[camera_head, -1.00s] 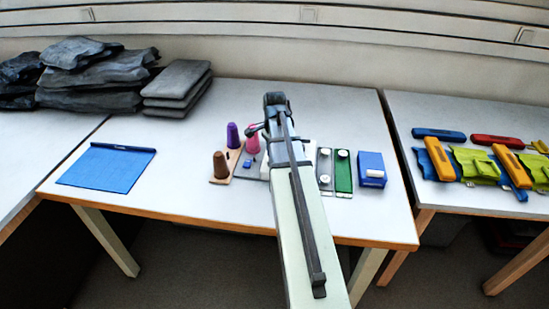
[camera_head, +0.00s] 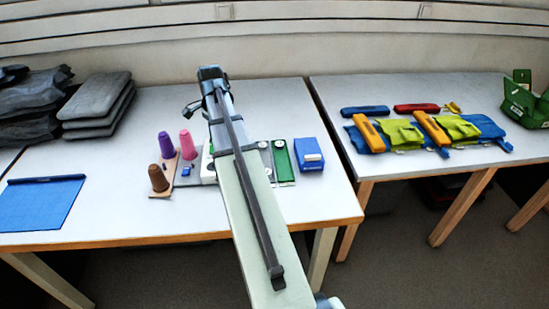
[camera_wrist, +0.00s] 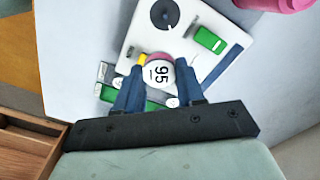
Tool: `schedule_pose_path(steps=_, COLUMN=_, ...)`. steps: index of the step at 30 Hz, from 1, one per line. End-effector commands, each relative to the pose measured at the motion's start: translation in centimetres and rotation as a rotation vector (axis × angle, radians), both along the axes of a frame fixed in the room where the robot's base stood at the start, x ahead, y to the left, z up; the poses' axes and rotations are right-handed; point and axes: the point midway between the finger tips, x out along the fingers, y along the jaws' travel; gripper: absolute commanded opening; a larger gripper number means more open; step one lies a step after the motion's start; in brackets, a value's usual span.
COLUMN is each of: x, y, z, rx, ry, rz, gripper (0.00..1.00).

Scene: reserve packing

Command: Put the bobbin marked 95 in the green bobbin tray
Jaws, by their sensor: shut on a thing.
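My gripper (camera_wrist: 160,68) is shut on a white round bobbin (camera_wrist: 159,75) marked 95, which has a yellow part at its upper left in the wrist view. The number faces the wrist camera. In the head view my arm hides the bobbin and the fingertips. The green bobbin tray (camera_head: 283,162) lies on the middle table, right of my arm, with a white round piece at its far end. In the wrist view part of the green tray (camera_wrist: 152,105) shows behind and below the held bobbin, partly covered by the fingers.
A grey tray (camera_head: 265,158) lies left of the green one and a blue box (camera_head: 309,155) right of it. Cones of thread (camera_head: 158,178) stand left of my arm. A white plate-like thing (camera_wrist: 140,38) lies beyond the bobbin. A blue mat (camera_head: 40,205) lies far left.

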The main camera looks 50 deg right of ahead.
Motion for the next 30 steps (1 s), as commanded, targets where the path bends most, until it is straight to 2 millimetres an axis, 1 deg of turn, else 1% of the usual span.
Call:
schedule_pose_path(steps=1, x=-0.9, y=-1.3, z=-0.2, rx=0.0, ry=0.0, rz=-0.025, gripper=0.05)
schedule_pose_path(steps=3, x=-2.1, y=-3.0, z=-0.5, rx=0.0, ry=0.001, rz=-0.058, gripper=0.05)
schedule_pose_path(steps=8, x=-4.9, y=-6.9, z=-1.1, rx=0.0, ry=0.001, rz=-0.134, gripper=0.05)
schedule_pose_path(steps=12, x=-7.5, y=-10.2, z=-1.7, rx=0.0, ry=0.0, rz=-0.2, gripper=0.05)
schedule_pose_path(steps=18, x=-11.1, y=-14.3, z=-2.6, rx=0.0, ry=0.001, rz=-0.287, gripper=0.05)
schedule_pose_path(steps=21, x=-12.6, y=-16.0, z=-3.1, rx=0.0, ry=0.001, rz=-0.327, gripper=0.05)
schedule_pose_path(steps=24, x=-13.4, y=-17.6, z=-3.5, rx=0.0, ry=0.0, rz=-0.367, gripper=0.05)
schedule_pose_path(steps=25, x=-12.8, y=-18.1, z=-3.7, rx=0.0, ry=0.0, rz=-0.386, gripper=0.05)
schedule_pose_path(steps=26, x=-12.5, y=-18.3, z=-3.7, rx=0.0, ry=0.0, rz=-0.402, gripper=0.05)
schedule_pose_path(steps=30, x=-12.4, y=-18.3, z=-3.8, rx=0.0, ry=0.0, rz=-0.45, gripper=0.05)
